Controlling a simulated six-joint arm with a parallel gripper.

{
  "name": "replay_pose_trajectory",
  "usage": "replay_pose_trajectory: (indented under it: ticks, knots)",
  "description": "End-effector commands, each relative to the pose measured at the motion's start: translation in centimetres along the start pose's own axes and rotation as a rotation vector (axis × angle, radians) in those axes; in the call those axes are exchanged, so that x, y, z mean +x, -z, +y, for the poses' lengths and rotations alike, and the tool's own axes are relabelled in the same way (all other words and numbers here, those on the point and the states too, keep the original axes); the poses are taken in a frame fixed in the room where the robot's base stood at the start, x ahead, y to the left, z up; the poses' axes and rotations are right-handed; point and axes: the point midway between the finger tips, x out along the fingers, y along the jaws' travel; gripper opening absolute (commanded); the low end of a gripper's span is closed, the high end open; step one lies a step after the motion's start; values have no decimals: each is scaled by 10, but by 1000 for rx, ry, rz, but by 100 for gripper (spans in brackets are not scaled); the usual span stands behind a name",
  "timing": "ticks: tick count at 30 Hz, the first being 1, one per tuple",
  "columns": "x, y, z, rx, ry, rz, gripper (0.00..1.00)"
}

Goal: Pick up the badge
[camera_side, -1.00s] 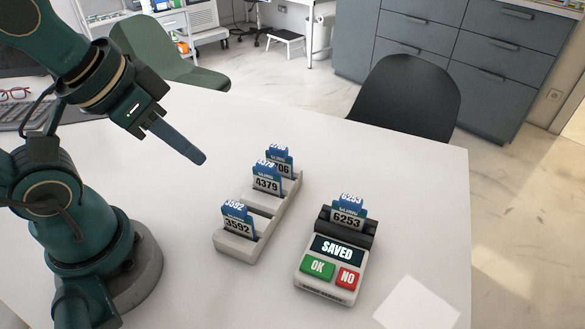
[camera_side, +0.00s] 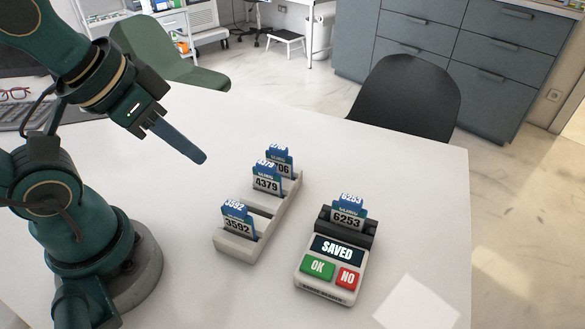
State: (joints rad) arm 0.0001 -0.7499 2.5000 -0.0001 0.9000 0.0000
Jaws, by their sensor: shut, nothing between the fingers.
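My gripper (camera_side: 199,157) is shut and empty, held above the table to the left of the badge rack. A badge marked 6253 (camera_side: 347,213) stands upright in the slot at the back of a white card reader (camera_side: 300,287). The reader's screen reads SAVED, with a green OK button and a red NO button below it. Badges marked 3592 (camera_side: 238,220), 4379 (camera_side: 267,179) and one ending in 06 (camera_side: 284,162) stand in a pale rack (camera_side: 231,246). The 4379 badge partly hides the one behind it.
The white table (camera_side: 410,180) has free room around the rack and reader. A white sheet (camera_side: 417,304) lies at the right front. Glasses (camera_side: 15,94) and a keyboard (camera_side: 30,114) are at the far left. A black chair (camera_side: 405,100) and a green chair (camera_side: 160,55) stand behind.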

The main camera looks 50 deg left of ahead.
Motion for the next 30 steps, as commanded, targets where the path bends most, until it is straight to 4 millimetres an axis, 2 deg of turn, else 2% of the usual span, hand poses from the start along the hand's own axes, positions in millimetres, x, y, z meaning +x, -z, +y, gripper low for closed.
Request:
replay_pose_trajectory:
  ticks: [9, 11, 12, 17, 18, 24, 28, 30]
  knots:
    - [0, 0, 0, 0, 0, 0, 0]
    - [0, 0, 0, 0, 0, 0, 19]
    - [0, 0, 0, 0, 0, 0, 34]
    - [0, 0, 0, 0, 0, 0, 96]
    - [0, 0, 0, 0, 0, 0, 100]
    - [0, 0, 0, -3, 0, 0, 100]
    - [-2, -2, 0, -70, 1, -14, 100]
    - [-12, 10, 0, -140, 0, 7, 100]
